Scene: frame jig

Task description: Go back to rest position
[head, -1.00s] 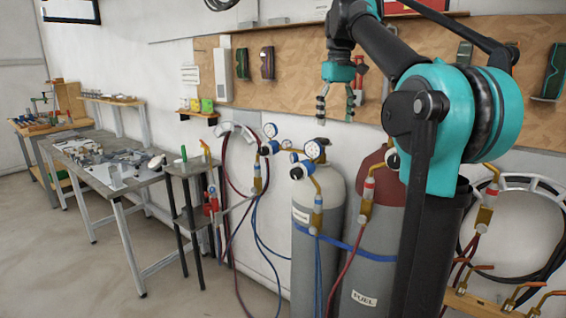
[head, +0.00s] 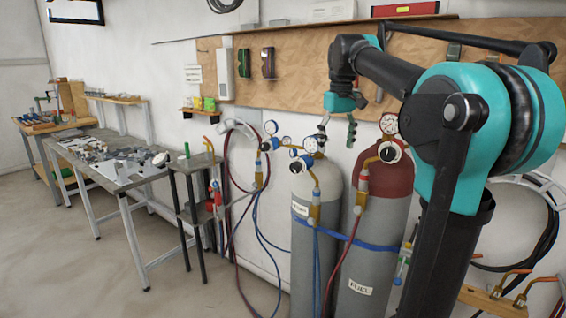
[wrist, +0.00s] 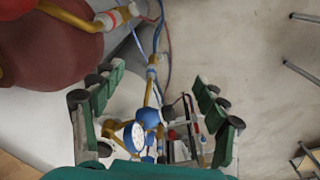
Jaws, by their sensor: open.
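My gripper (head: 338,131) is open and empty. In the head view it hangs fingers-down in front of the wall board, above the grey gas cylinder. In the wrist view its two green-and-black fingers (wrist: 158,120) stand wide apart. A pressure gauge (wrist: 136,136) and hoses show between and beyond them, and I cannot tell how far below they are. I see no contact between the fingers and anything.
A grey cylinder (head: 303,248) and a red-topped cylinder (head: 372,262) stand against the wall, with regulators, hoses and a blue strap. A small stand (head: 198,163) and a metal workbench (head: 120,181) are at left. The floor (head: 75,270) at front left is clear.

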